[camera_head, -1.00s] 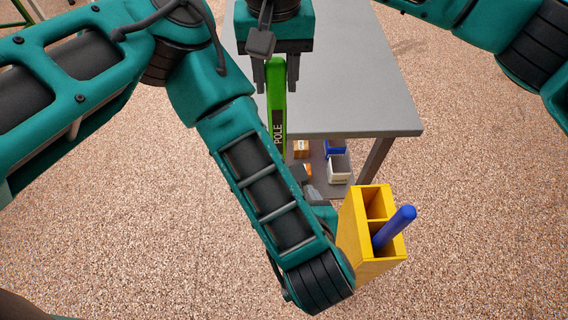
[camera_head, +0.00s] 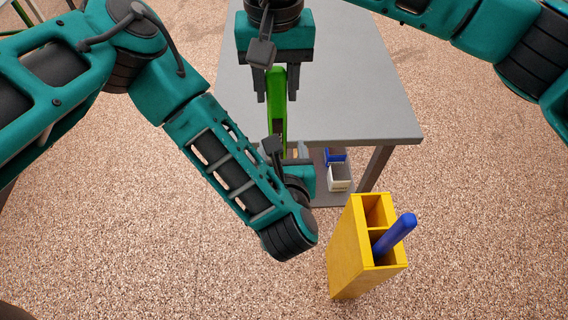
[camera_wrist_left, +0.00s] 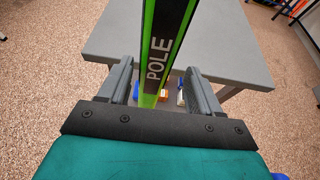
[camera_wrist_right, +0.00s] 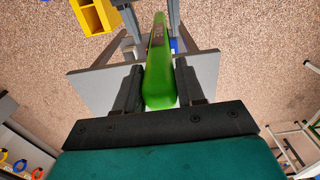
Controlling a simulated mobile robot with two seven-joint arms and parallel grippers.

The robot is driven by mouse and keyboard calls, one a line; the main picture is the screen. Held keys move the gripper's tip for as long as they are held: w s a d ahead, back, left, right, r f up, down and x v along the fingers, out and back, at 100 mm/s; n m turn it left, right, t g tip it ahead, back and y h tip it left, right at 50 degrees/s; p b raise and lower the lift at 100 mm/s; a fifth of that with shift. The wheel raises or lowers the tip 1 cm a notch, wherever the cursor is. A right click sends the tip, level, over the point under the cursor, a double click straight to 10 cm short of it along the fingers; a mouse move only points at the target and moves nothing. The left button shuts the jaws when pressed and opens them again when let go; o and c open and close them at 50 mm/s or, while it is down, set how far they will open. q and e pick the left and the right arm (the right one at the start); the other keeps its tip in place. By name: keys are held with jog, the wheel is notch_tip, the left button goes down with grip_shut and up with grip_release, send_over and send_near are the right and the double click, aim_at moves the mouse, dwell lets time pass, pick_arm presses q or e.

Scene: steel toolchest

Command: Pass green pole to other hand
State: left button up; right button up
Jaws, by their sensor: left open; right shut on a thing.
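The green pole (camera_head: 278,108) hangs upright in the head view, with its top end between the fingers of my right gripper (camera_head: 276,90). The right wrist view shows the green end of the pole (camera_wrist_right: 158,80) between the right fingers, which are shut on it. My left gripper is at the pole's lower part, partly hidden by its own arm in the head view. In the left wrist view the pole (camera_wrist_left: 165,40), with a black label reading POLE, stands between the open fingers of my left gripper (camera_wrist_left: 160,85), with gaps on both sides.
A grey table (camera_head: 345,85) stands behind the pole, with small blue and white bins (camera_head: 339,176) on its lower shelf. A yellow holder (camera_head: 349,262) with a blue pole (camera_head: 396,236) stands at the lower right. Open speckled floor surrounds them.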

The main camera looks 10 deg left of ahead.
pick_arm(q)
jog(key=x, duration=0.4)
jog(key=shift+w+a+f, duration=0.1)
jog(key=shift+w+f, duration=0.05)
jog(key=shift+w, duration=0.15)
jog(key=c, duration=1.1)
pick_arm(e)
jog(key=shift+a, duration=0.1)
pick_arm(q)
grip_shut()
pick_arm(e)
jog(key=o, duration=1.1)
jog(key=shift+o, duration=0.2)
